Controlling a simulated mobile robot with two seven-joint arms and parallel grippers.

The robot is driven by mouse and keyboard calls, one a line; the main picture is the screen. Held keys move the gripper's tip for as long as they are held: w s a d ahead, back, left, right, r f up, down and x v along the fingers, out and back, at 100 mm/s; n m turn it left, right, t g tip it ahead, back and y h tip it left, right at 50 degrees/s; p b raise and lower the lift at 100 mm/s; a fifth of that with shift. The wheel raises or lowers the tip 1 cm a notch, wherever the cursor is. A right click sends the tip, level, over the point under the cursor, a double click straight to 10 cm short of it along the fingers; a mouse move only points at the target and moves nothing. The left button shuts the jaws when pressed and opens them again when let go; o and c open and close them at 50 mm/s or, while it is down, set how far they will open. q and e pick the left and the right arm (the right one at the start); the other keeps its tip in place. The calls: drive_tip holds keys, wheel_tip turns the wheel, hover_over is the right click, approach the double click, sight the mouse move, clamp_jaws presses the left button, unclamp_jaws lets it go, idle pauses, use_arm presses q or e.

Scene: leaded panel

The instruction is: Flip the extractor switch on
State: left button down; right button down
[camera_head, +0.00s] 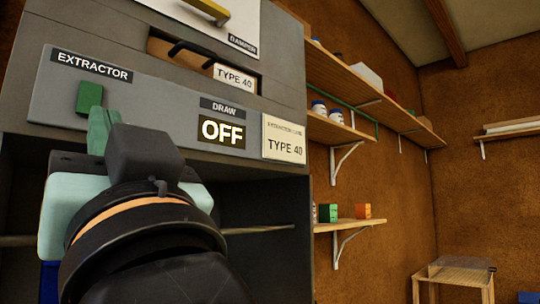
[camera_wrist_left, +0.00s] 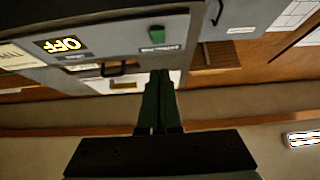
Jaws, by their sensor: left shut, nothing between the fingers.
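The extractor switch (camera_head: 89,97) is a small green rocker on the grey panel (camera_head: 55,112), below the black EXTRACTOR label (camera_head: 92,66). The DRAW display (camera_head: 222,131) reads OFF. My left gripper (camera_head: 102,116) is shut and empty, its green fingertips just below and right of the switch in the head view. In the left wrist view, which is turned upside down, the switch (camera_wrist_left: 157,36) shows beyond the shut fingertips (camera_wrist_left: 160,76), with a visible gap between them in the picture. Whether they touch is not clear. My right gripper is out of view.
A TYPE 40 card (camera_head: 284,138) sits right of the display. Above the panel is a recess with dark handles (camera_head: 190,52) and a damper with a yellow handle (camera_head: 208,10). Wall shelves (camera_head: 350,82) with jars and boxes stand to the right. A small wooden table (camera_head: 455,275) is at lower right.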

sight(88, 109)
use_arm(q)
drive_tip(key=x, duration=0.3)
drive_tip(key=f+p+x, duration=0.1)
drive_tip(key=x, duration=0.2)
drive_tip(key=a+x, duration=0.1)
drive_tip(key=x, duration=0.2)
drive_tip(key=shift+w+f, duration=0.4)
drive_tip(key=shift+w+a+f, duration=0.1)
drive_tip(key=shift+w+a, duration=0.2)
drive_tip(key=shift+a, duration=0.1)
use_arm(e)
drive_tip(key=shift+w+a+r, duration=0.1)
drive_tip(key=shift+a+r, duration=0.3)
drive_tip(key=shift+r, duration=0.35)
use_arm(q)
drive_tip(key=shift+w+a+f, duration=0.25)
drive_tip(key=shift+r, duration=0.15)
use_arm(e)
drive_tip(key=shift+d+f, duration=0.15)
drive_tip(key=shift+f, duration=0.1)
